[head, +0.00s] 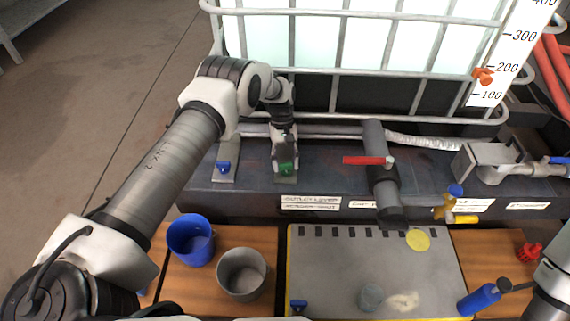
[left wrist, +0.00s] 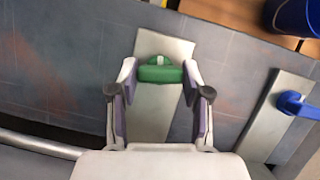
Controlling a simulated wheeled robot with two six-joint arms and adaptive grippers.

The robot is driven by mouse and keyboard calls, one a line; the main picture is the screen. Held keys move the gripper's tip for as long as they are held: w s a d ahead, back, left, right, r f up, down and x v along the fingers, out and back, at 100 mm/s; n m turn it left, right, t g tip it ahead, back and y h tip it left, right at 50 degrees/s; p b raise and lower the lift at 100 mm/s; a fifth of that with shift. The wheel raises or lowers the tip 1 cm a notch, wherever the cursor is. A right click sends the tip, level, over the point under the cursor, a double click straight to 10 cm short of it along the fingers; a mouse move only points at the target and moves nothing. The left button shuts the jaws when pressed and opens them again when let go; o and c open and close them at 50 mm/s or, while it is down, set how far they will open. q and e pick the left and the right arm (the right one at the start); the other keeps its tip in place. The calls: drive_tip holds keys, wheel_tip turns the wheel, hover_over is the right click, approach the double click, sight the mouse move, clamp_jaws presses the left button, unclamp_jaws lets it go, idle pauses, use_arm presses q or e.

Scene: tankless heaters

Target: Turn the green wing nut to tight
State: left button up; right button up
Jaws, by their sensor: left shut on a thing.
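The green wing nut (head: 288,168) sits on a grey metal plate on the dark ledge, below the caged tank. In the left wrist view the green wing nut (left wrist: 160,73) lies across the plate (left wrist: 158,112), between the fingertips. My left gripper (head: 285,160) reaches down over it from above and is shut on it, with one finger on each side (left wrist: 160,82). The fingers hide part of the nut in the head view. My right gripper is not in view; only a piece of my right arm shows at the lower right.
A blue wing nut (head: 223,167) on its own plate is just left. A grey pipe with a red lever (head: 368,160) stands to the right. A blue cup (head: 190,240), grey cup (head: 242,274) and grey mat (head: 340,270) are in front.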

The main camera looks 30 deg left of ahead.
use_arm(q)
drive_tip(key=shift+f+m+g+y+b, duration=0.1)
drive_tip(key=shift+m+g+y+b, duration=0.25)
drive_tip(key=shift+m, duration=0.85)
drive_tip(key=o, duration=1.2)
drive_tip(key=shift+c, duration=0.2)
wheel_tip(320, 180, up, 10)
